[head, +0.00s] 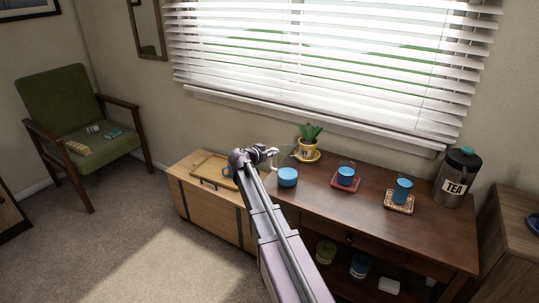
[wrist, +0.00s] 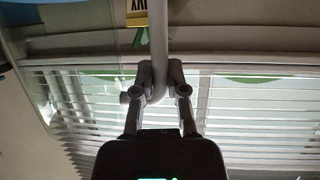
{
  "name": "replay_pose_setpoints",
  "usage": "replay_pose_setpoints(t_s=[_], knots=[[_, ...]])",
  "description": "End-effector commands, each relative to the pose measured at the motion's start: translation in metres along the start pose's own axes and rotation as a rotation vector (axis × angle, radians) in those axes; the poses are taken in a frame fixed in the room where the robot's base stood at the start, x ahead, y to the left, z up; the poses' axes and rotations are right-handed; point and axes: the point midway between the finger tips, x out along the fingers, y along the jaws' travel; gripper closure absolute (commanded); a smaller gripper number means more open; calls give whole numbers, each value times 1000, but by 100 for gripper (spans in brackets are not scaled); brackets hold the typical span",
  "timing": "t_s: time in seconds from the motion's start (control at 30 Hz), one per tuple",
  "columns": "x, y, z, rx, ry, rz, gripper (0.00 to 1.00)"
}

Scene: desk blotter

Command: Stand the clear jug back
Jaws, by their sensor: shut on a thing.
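The clear jug (head: 288,176), with blue contents low inside, is at the left part of the dark wooden desk. Its transparent walls are hard to make out. My gripper (head: 271,153) is at the jug's upper left side. In the wrist view my gripper (wrist: 157,82) is shut on a grey curved bar (wrist: 158,40), which looks like the jug's handle. I cannot tell whether the jug's base touches the desk.
A yellow plant pot (head: 307,153) stands just behind the jug. To the right are a clear vessel on a red coaster (head: 346,185), another on a patterned coaster (head: 399,206), and a dark TEA canister (head: 458,178). A tray (head: 212,168) lies on the light cabinet at left.

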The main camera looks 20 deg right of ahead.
Motion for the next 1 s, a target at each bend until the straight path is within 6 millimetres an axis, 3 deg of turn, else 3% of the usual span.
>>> replay_pose_setpoints(t_s=[0.93, 0.97, 1.0], knots=[[4, 0, 12, -2, 1, 0, 100], [4, 0, 11, -2, 1, -1, 76], [4, 0, 11, -1, 1, 0, 64]])
